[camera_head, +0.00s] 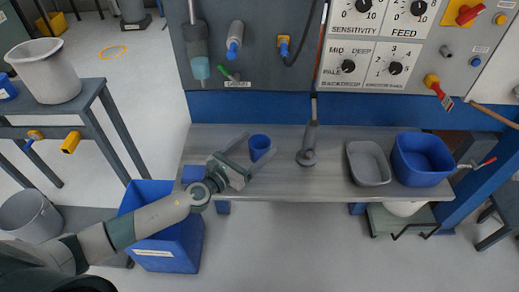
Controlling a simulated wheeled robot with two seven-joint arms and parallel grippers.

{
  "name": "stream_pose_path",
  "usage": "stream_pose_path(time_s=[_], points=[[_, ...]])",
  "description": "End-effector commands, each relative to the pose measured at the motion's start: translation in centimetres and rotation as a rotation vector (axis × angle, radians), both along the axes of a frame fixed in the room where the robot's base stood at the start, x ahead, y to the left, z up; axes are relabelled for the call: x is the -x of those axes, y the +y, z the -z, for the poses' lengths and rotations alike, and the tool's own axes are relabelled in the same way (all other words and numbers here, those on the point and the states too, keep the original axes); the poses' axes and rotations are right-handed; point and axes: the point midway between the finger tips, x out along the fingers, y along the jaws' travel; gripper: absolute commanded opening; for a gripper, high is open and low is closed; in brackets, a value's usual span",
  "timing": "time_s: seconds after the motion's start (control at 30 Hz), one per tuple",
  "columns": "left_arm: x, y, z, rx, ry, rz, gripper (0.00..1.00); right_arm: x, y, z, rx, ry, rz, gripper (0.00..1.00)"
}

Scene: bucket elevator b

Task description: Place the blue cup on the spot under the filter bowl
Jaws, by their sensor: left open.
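The blue cup (260,144) stands upright on the grey bench (225,138), left of its middle. My left gripper (258,146) is open, with one finger on each side of the cup. I cannot tell whether the fingers touch it. A grey cylinder with a blue-tinted lower end, which looks like the filter bowl (200,68), hangs on the grey panel at the upper left, above and left of the cup. No marked spot can be made out on the bench below it. My right gripper is not in view.
A grey upright fitting (307,150) stands on the bench right of the cup. Further right are a grey tub (368,163) and a blue tub (421,158). A blue bin (168,245) stands below my left arm. The bench top between cup and fitting is clear.

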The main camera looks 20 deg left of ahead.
Motion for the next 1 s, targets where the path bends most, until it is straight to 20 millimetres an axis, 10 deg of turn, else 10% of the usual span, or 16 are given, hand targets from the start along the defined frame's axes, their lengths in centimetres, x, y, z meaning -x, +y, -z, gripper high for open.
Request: stream_pose_path(time_s=[0.47, 0.7, 1.0], points=[[-0.16, -0.08, 0.03, 0.0, 0.0, 0.0, 0.77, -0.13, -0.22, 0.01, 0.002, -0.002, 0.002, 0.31], [-0.16, -0.07, 0.02, 0.0, 0.0, 0.0, 0.32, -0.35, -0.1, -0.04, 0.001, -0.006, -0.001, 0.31], [-0.17, -0.07, -0.08, 0.0, 0.0, 0.0, 0.29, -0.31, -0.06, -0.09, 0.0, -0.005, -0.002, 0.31]])
